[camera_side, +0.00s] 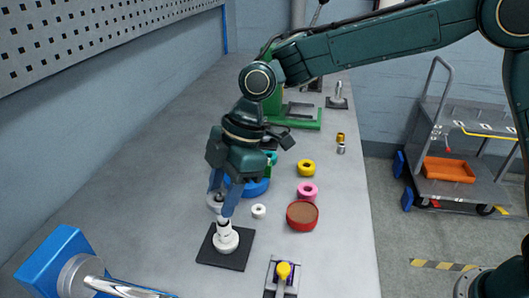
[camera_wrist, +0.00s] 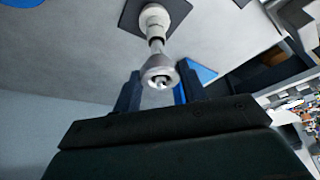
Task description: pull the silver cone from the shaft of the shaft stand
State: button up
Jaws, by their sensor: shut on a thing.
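The shaft stand is a white post with a round flange (camera_side: 226,240) on a black square plate (camera_side: 240,258), at the lower middle of the side view. In the wrist view its white flange (camera_wrist: 155,18) and darker shaft show at the top. The silver cone (camera_wrist: 160,66) sits around the upper shaft, with something bright inside its open end. My gripper (camera_side: 226,208) is above the stand, pointing down. It also shows in the wrist view (camera_wrist: 158,88), its fingers either side of the cone and shut on it. In the side view the fingers largely hide the cone.
A white ring (camera_side: 259,211), a pink pulley (camera_side: 308,191), a yellow pulley (camera_side: 306,168) and a red-rimmed dish (camera_side: 302,214) lie to the right. A yellow-topped fixture (camera_side: 284,270) stands in front. A blue block (camera_side: 55,262) is at lower left.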

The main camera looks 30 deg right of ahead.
jog(key=shift+r, duration=0.15)
jog(key=shift+r, duration=1.6)
jog(key=shift+r, duration=0.15)
jog(key=shift+r, duration=0.85)
jog(key=shift+r, duration=2)
